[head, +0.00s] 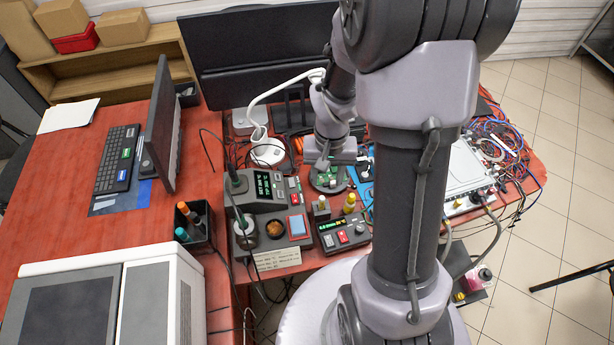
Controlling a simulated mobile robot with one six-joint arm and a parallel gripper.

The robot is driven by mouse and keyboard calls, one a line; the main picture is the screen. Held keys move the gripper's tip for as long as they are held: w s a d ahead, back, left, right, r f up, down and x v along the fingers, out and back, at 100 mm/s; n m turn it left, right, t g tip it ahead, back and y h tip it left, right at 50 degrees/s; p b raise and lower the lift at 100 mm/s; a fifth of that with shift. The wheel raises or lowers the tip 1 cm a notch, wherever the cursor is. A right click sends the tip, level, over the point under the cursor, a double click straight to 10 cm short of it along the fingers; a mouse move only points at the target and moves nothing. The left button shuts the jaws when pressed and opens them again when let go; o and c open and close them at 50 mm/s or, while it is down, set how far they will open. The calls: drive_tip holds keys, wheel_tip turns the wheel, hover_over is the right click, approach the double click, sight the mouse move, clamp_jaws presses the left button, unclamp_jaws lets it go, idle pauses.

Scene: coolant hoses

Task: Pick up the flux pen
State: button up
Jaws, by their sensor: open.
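I cannot pick out the flux pen with certainty. A black holder (190,237) at the left edge of the bench holds several upright pen-like items with brown, orange and teal ends, too small to name. My gripper (329,166) is open at the middle of the bench, pointing down just over a round stand (328,180) with a small green board. Its fingers are small and partly hidden, and I see nothing held. The holder is well to the left of and nearer than my gripper.
A soldering station (262,190) with sponge and stands lies between holder and gripper. A small black control box (343,233) stands in front. Tangled wires and a silver instrument (458,172) fill the right. A monitor (158,130) stands left. My arm hides part of the bench.

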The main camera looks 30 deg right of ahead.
sight(322, 198)
wheel_tip(322, 198, down, 8)
drive_tip(key=shift+r+b, duration=0.2)
drive_tip(key=shift+b, duration=0.9)
drive_tip(key=f+b, duration=0.1)
drive_tip(key=f, duration=0.2)
drive_tip(key=f+b, duration=0.1)
drive_tip(key=f, duration=0.1)
drive_tip(key=shift+w+a+f+b, duration=0.15)
drive_tip(key=shift+w+a+b, duration=0.1)
drive_tip(key=shift+a+b, duration=0.05)
clamp_jaws()
